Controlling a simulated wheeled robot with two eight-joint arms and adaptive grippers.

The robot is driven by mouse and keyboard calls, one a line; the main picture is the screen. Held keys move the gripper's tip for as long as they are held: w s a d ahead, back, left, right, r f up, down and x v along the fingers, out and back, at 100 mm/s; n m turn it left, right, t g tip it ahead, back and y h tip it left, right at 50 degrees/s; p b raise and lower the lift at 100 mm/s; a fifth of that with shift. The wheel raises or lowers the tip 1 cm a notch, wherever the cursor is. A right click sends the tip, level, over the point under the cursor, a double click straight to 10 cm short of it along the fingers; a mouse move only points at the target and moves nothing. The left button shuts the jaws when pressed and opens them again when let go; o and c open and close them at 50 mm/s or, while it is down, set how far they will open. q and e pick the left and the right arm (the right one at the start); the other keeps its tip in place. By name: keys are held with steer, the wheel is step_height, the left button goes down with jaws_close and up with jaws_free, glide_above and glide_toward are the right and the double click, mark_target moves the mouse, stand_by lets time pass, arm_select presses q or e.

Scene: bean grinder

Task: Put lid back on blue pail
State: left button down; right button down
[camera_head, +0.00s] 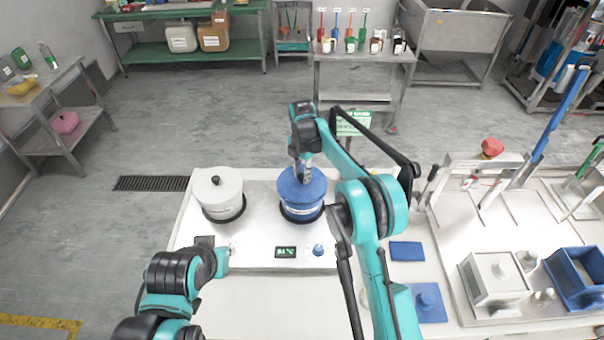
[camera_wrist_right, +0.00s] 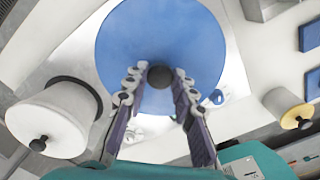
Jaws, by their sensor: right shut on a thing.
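The blue pail (camera_head: 302,212) stands on the white machine top, in a dark ring. The round blue lid (camera_head: 317,184) is at the pail's top, beneath my right gripper (camera_head: 303,176); whether it is fully seated cannot be told. In the right wrist view the lid (camera_wrist_right: 160,35) fills the upper middle as a blue disc with a dark knob (camera_wrist_right: 160,76). My right gripper is shut on this knob, one finger on each side. My left gripper (camera_head: 212,246) is low over the machine's front left edge, apart from the pail; its fingers are not clear.
A white pail (camera_head: 220,196) with a dark-knobbed lid stands left of the blue pail. A small display (camera_head: 286,252) and blue knob (camera_head: 318,249) are in front. A white tray (camera_head: 450,215) with boxes and levers lies right. Open floor lies behind.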

stand_by(0.3)
steer(key=c, duration=0.7)
jaws_free()
steer(key=shift+r, duration=0.15)
steer(key=shift+r+p, duration=2.1)
steer(key=shift+r, duration=1.2)
jaws_close()
